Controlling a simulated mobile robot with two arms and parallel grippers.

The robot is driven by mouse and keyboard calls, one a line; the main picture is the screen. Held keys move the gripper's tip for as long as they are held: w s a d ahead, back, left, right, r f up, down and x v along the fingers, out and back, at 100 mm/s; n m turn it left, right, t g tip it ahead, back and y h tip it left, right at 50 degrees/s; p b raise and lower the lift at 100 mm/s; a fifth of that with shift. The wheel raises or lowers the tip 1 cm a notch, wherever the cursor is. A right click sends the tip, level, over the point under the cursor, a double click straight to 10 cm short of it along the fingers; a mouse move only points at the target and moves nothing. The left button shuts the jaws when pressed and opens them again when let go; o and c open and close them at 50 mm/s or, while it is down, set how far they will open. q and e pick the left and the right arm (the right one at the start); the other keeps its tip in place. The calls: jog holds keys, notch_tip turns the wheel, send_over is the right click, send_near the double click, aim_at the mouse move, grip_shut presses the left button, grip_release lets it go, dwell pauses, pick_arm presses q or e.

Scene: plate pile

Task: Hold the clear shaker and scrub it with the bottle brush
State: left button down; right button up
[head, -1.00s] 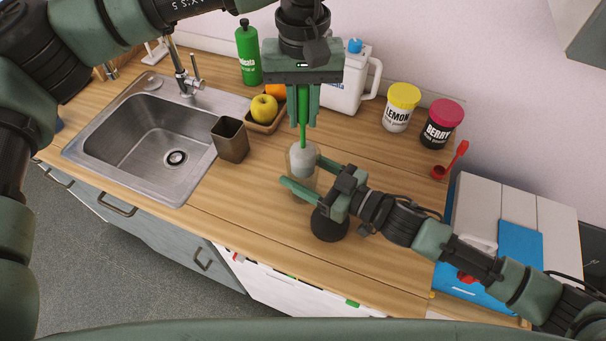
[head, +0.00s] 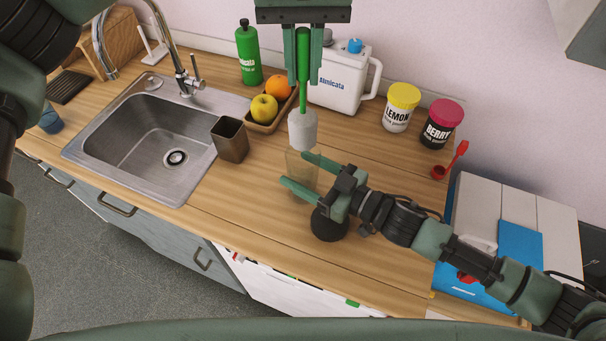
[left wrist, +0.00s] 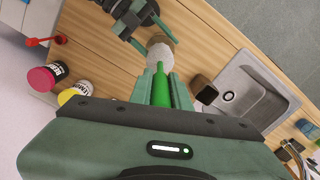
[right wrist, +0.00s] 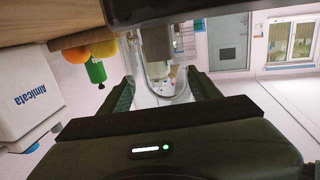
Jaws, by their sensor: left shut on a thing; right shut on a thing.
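My left gripper (head: 303,72) points down and is shut on the green handle of the bottle brush (head: 302,130). The brush's white head hangs just above or at the mouth of the clear shaker (head: 300,172); I cannot tell whether its tip is still inside. The brush head also shows in the left wrist view (left wrist: 162,57), beyond the left fingers (left wrist: 160,88). My right gripper (head: 305,173) is shut around the shaker from the right and holds it upright. In the right wrist view the transparent shaker (right wrist: 160,72) is between the fingers.
A sink (head: 150,135) with a faucet (head: 186,75) is at left, a brown cup (head: 230,140) beside it. A fruit tray (head: 256,127), green bottle (head: 249,55), white jug (head: 340,85) and two jars (head: 402,105) stand behind. A dark round object (head: 328,226) is below my right gripper.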

pick_arm(q)
jog(key=shift+r, duration=0.85)
pick_arm(e)
jog(key=o, duration=1.6)
jog(key=shift+c, duration=0.2)
